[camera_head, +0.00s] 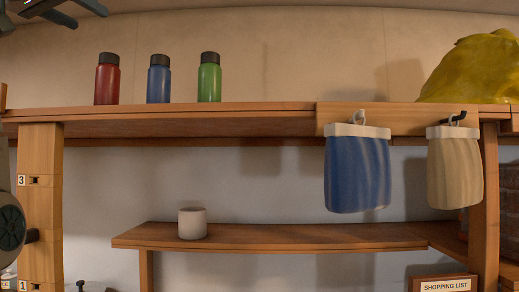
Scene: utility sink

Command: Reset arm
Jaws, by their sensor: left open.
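My left gripper (88,14) is at the top left corner of the head view, dark, open and empty. Only its fingers and part of its body show. It is apart from the shelf and the bottles, above and to the left of them in the picture. My right gripper is not in view.
The upper wooden shelf (250,113) holds a red bottle (107,83), a blue bottle (159,83), a green bottle (209,82) and a yellow bag (478,70). A blue cloth bag (357,172) and a beige one (455,170) hang below. A white cup (192,223) stands on the lower shelf (290,237).

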